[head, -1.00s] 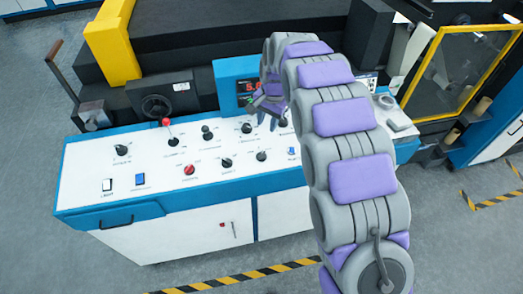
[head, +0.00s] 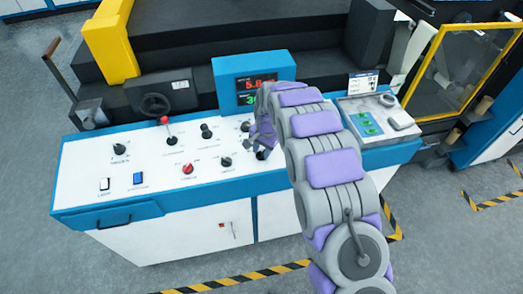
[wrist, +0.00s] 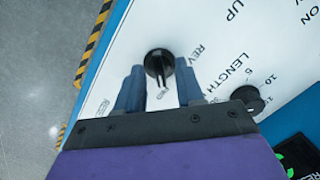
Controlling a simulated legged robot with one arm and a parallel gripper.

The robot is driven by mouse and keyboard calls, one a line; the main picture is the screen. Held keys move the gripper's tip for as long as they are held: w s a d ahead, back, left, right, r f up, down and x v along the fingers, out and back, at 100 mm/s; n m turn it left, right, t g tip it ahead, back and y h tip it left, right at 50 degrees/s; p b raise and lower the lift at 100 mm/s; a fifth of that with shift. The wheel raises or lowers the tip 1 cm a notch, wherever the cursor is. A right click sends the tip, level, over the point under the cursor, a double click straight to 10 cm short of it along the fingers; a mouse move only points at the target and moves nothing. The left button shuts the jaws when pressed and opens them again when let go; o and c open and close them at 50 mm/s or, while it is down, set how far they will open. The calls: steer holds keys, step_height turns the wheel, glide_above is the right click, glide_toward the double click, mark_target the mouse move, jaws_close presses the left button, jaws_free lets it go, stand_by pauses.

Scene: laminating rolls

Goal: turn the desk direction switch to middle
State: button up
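A black rotary knob (wrist: 158,62) with REV and FWD lettering beside it, which fits the direction switch, sits on the white desk panel (wrist: 120,40) in the wrist view. Its light pointer mark faces down toward my gripper (wrist: 160,74). The two blue-grey fingers are open, one on each side of the knob; I cannot tell whether either touches it. In the head view my gripper (head: 262,152) is low over the right part of the desk's control panel (head: 90,160) and hides this knob.
Close by are other black knobs (head: 226,162) and a red knob (head: 187,169). The LENGTH knob (wrist: 246,97) is right of my fingers in the wrist view.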

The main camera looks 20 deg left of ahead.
steer(key=shift+f, duration=0.2)
jaws_close()
stand_by(0.3)
steer(key=shift+w+r, duration=0.1)
steer(key=n+p, duration=0.1)
steer(key=n, duration=0.3)
steer(key=shift+a+r+p, duration=0.1)
steer(key=shift+p, duration=0.2)
steer(key=shift+a+n+h+p, duration=0.1)
steer(key=shift+n+h+p, duration=0.55)
steer(key=shift+n, duration=1.55)
